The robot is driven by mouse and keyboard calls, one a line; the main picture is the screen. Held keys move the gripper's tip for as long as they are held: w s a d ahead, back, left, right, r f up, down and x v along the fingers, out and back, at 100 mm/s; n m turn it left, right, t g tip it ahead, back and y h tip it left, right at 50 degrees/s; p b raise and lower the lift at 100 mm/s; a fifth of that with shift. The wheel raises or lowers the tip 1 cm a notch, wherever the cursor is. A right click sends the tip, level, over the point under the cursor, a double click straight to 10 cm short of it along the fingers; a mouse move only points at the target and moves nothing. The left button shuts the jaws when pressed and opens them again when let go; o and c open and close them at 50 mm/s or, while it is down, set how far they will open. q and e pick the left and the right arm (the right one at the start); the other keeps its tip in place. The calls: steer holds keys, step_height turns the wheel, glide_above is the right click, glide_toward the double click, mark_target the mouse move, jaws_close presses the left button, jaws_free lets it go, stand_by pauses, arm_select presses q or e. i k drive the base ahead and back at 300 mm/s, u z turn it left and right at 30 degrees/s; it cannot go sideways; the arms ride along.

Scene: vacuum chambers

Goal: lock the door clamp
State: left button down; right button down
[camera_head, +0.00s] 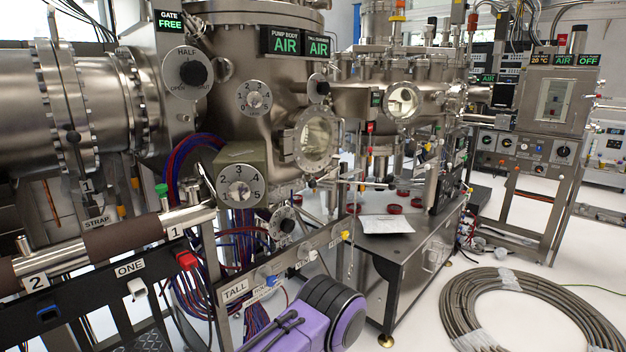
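I cannot single out the door clamp with certainty. A round windowed port (317,140) sits on the front of the large steel chamber (225,50), under the signs PUMP BODY AIR and a second AIR. A second round port (403,101) is on the chamber behind it, to the right. A box-shaped chamber (556,98) with a rectangular windowed door stands at the far right, under signs reading AIR and OFF. Any latch on these doors is too small to read as locked or unlocked. Neither of my grippers shows in the head view.
Numbered dials (240,186) and a HALF/OPEN dial (193,73) stick out at the left. A rail marked TALL (236,290) crosses the front. A steel bench (405,250) holds a paper sheet (386,224) and red rings. A coiled hose (530,305) lies on the floor at right.

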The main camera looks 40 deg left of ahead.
mark_target(312, 184)
steer(key=u, duration=1.75)
steer(key=i, duration=0.4)
